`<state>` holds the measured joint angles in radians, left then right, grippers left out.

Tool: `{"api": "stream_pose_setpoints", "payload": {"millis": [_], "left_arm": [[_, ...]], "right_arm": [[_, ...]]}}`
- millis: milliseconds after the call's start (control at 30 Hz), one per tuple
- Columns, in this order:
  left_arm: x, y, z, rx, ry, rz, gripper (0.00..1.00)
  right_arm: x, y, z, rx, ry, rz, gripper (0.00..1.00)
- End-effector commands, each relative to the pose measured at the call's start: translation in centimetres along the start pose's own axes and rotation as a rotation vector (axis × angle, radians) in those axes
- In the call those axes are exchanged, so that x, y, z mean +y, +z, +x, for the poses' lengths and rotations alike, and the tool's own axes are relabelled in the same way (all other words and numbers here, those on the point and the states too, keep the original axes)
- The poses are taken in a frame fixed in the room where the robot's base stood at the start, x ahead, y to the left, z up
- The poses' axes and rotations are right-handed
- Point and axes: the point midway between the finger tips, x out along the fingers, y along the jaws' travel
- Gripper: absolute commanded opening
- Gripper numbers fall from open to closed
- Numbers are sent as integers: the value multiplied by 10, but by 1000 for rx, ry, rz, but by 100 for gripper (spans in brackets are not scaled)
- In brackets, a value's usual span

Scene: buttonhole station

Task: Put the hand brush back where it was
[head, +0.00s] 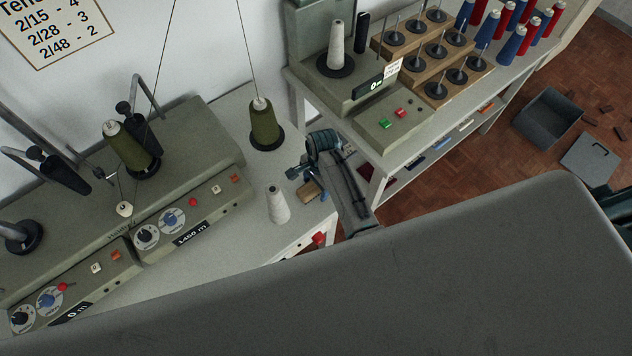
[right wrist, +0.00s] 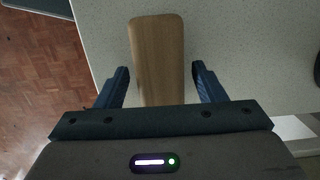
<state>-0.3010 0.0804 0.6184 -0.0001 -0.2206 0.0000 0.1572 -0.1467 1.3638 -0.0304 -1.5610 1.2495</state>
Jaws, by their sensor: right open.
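The hand brush shows as a pale wooden piece (right wrist: 157,45) with a rounded end in the right wrist view. It lies on the speckled table top (right wrist: 235,40) near its edge. My right gripper (right wrist: 160,70) is open, with one dark blue finger on each side of the wood and a gap on both sides. In the head view my right gripper (head: 308,183) is at the table's right end, and a bit of the brush (head: 309,191) shows by it. No bristles are visible. My left gripper is not in view.
A white thread cone (head: 278,205) and an olive cone (head: 265,127) stand left of my right gripper. Winding machines (head: 190,200) fill the left. A shelf unit with a spool rack (head: 432,50) stands right. A grey open bin (head: 548,115) sits on the floor.

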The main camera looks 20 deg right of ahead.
Motion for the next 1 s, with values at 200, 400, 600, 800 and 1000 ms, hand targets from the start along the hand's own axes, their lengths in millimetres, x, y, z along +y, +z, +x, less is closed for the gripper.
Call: {"api": "stream_pose_setpoints", "payload": {"millis": [200, 400, 600, 800, 1000], "left_arm": [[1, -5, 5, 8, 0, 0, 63], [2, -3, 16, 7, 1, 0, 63], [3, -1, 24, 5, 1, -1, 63], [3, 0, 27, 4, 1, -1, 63], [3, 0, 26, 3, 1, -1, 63]], "right_arm": [[-1, 0, -20, 1, -4, 0, 63], [-1, 0, -63, 2, -6, 0, 63], [-1, 0, -101, 1, -4, 0, 63], [0, 0, -120, 0, -1, 0, 63], [0, 0, -123, 0, 0, 0, 63]]}}
